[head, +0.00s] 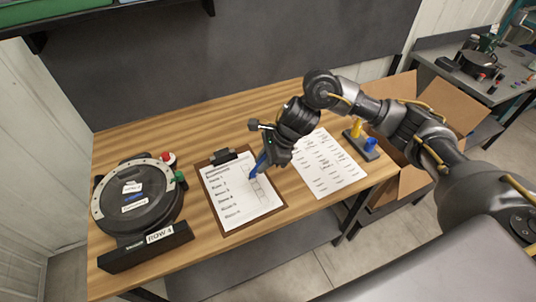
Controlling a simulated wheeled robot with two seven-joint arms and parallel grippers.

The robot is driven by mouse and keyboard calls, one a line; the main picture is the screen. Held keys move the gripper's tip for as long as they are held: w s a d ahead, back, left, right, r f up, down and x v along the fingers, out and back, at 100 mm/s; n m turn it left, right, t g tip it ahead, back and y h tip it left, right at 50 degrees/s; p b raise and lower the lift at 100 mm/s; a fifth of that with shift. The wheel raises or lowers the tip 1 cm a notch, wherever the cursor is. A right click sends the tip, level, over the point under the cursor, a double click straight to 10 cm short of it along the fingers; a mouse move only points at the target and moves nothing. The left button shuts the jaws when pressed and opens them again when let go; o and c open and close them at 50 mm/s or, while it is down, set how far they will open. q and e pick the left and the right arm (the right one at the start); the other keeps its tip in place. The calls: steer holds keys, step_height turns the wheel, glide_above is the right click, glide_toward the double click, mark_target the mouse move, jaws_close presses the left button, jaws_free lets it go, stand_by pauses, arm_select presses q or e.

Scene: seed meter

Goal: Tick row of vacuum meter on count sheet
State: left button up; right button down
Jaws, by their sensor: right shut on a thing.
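The count sheet (232,207) is white paper with printed rows and a column of boxes, on a brown clipboard (276,208) lying on the wooden table. The vacuum meter (136,196) is a round dark unit with a grey rim at the left, in a black stand labelled "ROW 4" (160,235). My right gripper (263,163) is shut on a blue marker (260,167), tip down over the sheet's box column. I cannot tell whether the tip touches the paper. My left gripper is not in view.
A second printed sheet (331,170) lies to the right. Beyond it a dark holder (361,148) has a yellow and a blue piece. An open cardboard box (435,103) stands off the table's right end. A grey side table (485,85) is farther right.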

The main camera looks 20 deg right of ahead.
steer(key=shift+w+d+f+m, duration=0.15)
steer(key=shift+d+m, duration=0.15)
steer(key=shift+d, duration=0.15)
steer(key=shift+w+d+f+m, duration=0.1)
steer(key=shift+d+m, duration=0.2)
steer(key=shift+d, duration=0.1)
steer(key=shift+f, duration=0.1)
steer(key=shift+t, duration=0.3)
steer(key=shift+f+b, duration=1.65)
steer(key=shift+f, duration=1)
steer(key=shift+f+b, duration=0.4)
steer(key=shift+b, duration=0.2)
steer(key=shift+r+b, duration=0.1)
steer(key=shift+b, duration=0.2)
steer(key=shift+s+f+b, duration=0.1)
steer(key=shift+f+b, duration=0.3)
